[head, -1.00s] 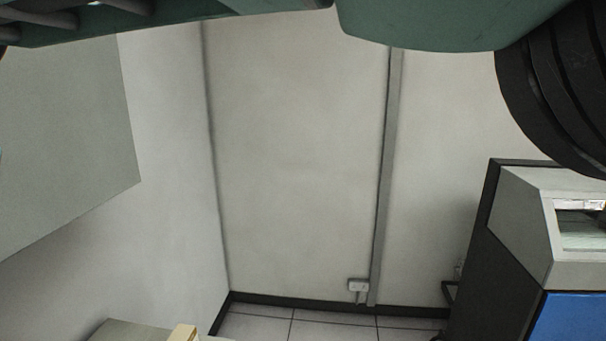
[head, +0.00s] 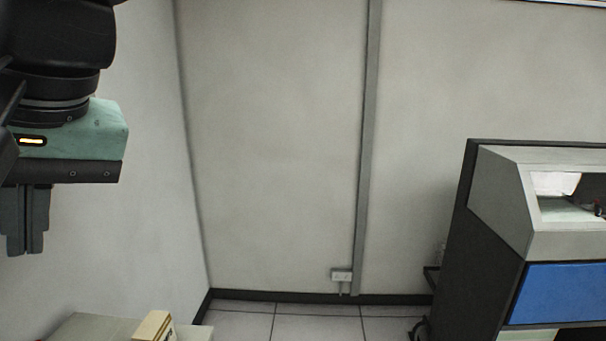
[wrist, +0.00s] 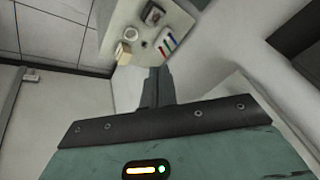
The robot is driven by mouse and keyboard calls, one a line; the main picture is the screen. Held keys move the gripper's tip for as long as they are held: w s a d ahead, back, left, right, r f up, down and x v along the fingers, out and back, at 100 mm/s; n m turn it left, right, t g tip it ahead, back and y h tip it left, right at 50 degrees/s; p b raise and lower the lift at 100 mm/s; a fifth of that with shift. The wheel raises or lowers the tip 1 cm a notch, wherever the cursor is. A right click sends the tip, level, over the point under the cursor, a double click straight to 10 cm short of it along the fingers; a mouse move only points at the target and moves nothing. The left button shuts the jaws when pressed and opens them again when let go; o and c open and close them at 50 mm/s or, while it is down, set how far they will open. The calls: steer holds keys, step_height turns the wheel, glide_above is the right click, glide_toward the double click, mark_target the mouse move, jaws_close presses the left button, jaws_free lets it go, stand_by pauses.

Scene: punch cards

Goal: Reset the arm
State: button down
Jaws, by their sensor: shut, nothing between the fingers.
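My gripper (head: 27,250) hangs at the left of the head view, pointing down, with its teal body and dark fingers in front of the pale wall. The fingers are pressed together and hold nothing. In the wrist view my gripper (wrist: 154,78) shows the dark fingers shut at the centre, above the teal housing with its lit indicator.
A grey machine with a blue panel (head: 558,293) stands at the right. A beige box (head: 154,328) sits on a surface at the bottom left. A table (wrist: 112,45) with a cup and coloured pens shows in the wrist view.

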steer(key=w+d+f+h+b, duration=0.1)
steer(key=w+d+f+b, duration=0.15)
steer(key=d+f, duration=0.65)
steer(key=w+d+f+h+b, duration=0.2)
steer(key=d+f+b, duration=0.1)
steer(key=d+f, duration=0.65)
steer(key=s+d+f+m+h+b, duration=0.1)
steer(key=s+d+f+b, duration=0.1)
steer(key=d+f, duration=0.5)
steer(key=s+d+f+b, duration=0.2)
steer(key=d+f, duration=0.6)
steer(key=d, duration=0.4)
steer(key=shift+f+m+g+h+b, duration=0.3)
steer(key=shift+m+h+b, duration=0.1)
steer(key=shift+b, duration=0.05)
steer(key=shift+s, duration=0.1)
